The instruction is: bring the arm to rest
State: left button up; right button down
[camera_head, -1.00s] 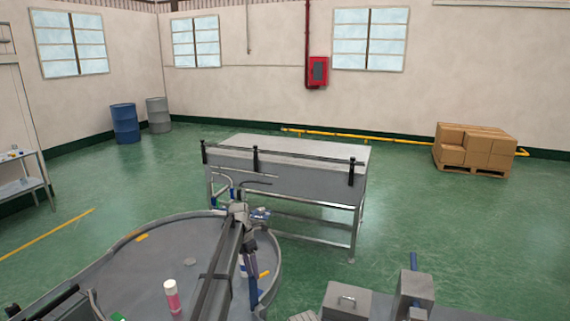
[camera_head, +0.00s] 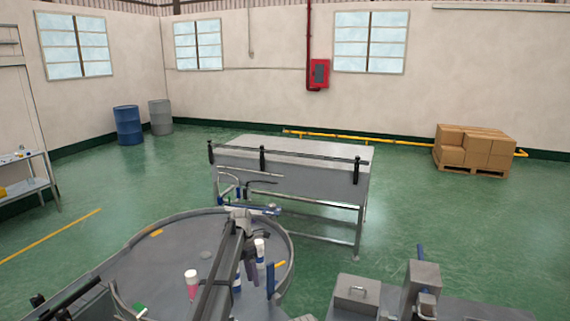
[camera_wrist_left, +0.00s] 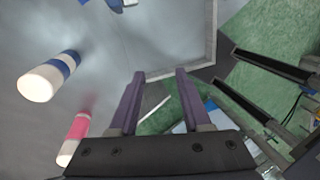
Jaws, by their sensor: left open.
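My left gripper (camera_wrist_left: 160,73) is open in the left wrist view, with its two purple fingers apart and nothing between them. In the head view the dark arm rises from the bottom middle, over a round grey table (camera_head: 180,246), and the gripper (camera_head: 250,268) is small and partly hidden beside it. A pink can with a white top (camera_head: 192,283) stands on the table left of the arm, and a white and blue can (camera_head: 260,250) stands right of it. The wrist view shows a pink can (camera_wrist_left: 76,135) and a blue-banded white can (camera_wrist_left: 48,76) left of the fingers. My right gripper is not in view.
A grey workbench (camera_head: 290,165) with black posts stands beyond the round table. Grey machine boxes (camera_head: 355,292) are at the lower right. Cartons on a pallet (camera_head: 474,148) and drums (camera_head: 127,125) stand near the walls. Green floor is open at left and right.

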pick_arm(q)
jog(key=s+d+f+m+b, duration=0.2)
jog(key=s+m, duration=0.2)
jog(key=s, duration=0.2)
jog(key=s+d+f+m+y+b, duration=0.1)
jog(key=s+d+f+m+b, duration=0.1)
jog(key=s+m, duration=0.3)
jog(key=s+d+f+m+b, duration=0.1)
jog(key=s+f+m+b, duration=0.2)
jog(key=s, duration=0.6)
jog(key=shift+s+d+f+m+t+y+b, duration=0.2)
jog(key=shift+d+f+m+t+y+b, duration=0.15)
jog(key=shift+f+m, duration=0.4)
jog(key=s+f+m+b, duration=0.3)
jog(key=s+m, duration=0.4)
jog(key=s, duration=0.2)
jog(key=s+f+m+t+y+b, duration=0.1)
jog(key=s+f+m+b, duration=0.2)
jog(key=s+m, duration=0.5)
jog(key=shift+s+f, duration=0.3)
jog(key=shift+s, duration=0.75)
